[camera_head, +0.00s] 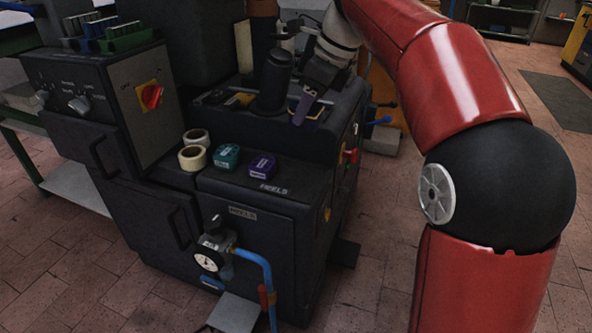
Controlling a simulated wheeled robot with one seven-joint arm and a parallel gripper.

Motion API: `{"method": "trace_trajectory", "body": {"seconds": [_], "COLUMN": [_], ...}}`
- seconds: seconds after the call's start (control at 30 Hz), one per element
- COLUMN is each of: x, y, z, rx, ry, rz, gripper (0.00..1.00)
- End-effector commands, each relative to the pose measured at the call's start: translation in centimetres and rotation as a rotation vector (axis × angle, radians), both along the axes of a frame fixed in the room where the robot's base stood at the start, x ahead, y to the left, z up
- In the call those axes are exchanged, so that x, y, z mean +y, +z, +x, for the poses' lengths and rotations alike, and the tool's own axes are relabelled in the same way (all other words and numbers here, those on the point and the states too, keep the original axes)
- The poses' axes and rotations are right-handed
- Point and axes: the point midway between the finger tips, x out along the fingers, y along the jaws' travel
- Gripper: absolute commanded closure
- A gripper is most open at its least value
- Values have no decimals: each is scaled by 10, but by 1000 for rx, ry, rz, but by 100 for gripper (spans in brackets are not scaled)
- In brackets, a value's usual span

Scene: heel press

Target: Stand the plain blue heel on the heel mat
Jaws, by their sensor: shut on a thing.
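My gripper (310,92) is at the back of the black machine, pointing down over its upper deck. It is shut on a small, dark blue-purple piece, apparently the plain blue heel (304,106); its shape is partly hidden and small in the view. A dark surface marked HEELS, apparently the heel mat (233,181), lies on the lower front ledge, left of and nearer than my gripper. A teal block (226,156) and a purple block (262,166), both with pale lettering, stand on it.
Two tape rolls (193,157) stand left of the blocks. A black post (273,80) rises from the upper deck just left of my gripper. A control box with a red switch (151,96) stands at left. A gauge (207,261) and blue hose are below the ledge.

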Motion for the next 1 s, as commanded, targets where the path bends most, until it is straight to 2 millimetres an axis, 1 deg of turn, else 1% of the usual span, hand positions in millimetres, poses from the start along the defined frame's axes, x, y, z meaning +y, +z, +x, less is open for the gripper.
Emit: {"method": "trace_trajectory", "body": {"seconds": [0.03,0.2,0.3,0.4,0.57,0.63,0.83,0.9,1.0], "x": [0,0,0,0,0,0,0,0,0], "y": [-21,-65,-86,-100,-109,-115,-146,-149,-148], "z": [-1,-1,0,0,0,0,0,0,0], "rx": [4,3,2,0,0,0,2,-1,-2], "ry": [-1,-1,-1,-1,-1,-1,-1,-1,-1], "rz": [-1,0,0,0,0,0,1,1,0], "gripper": [74,74,74,74,74,74,74,74,74]}}
